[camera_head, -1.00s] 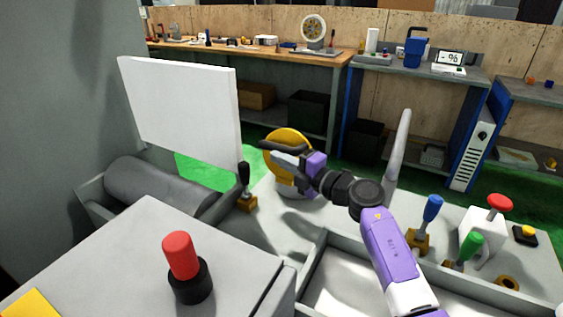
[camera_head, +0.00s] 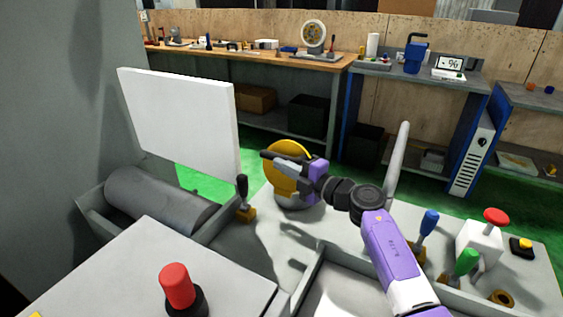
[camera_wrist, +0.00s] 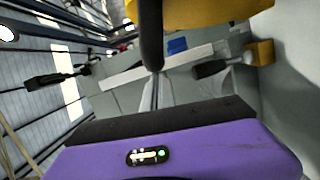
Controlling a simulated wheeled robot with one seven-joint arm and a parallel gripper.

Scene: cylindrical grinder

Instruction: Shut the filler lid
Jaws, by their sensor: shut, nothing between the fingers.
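The filler lid looks to be the round yellow disc (camera_head: 283,181), standing raised above a pale round base (camera_head: 297,203) on the machine top. My gripper (camera_head: 274,160) is shut and empty, at the upper part of the disc and partly covering it. I cannot tell whether it touches the disc. In the wrist view, a yellow surface (camera_wrist: 215,11) fills the top edge, just beyond my gripper (camera_wrist: 156,82). A dark bar (camera_wrist: 150,35) reaches from the top edge down to the fingertips there. The lid's hinge is not clear in either view.
A white upright panel (camera_head: 180,120) and a black-knobbed lever (camera_head: 243,190) stand left of the lid. A pale upright bar (camera_head: 397,165) rises to the right. A red knob (camera_head: 176,285) is in front.

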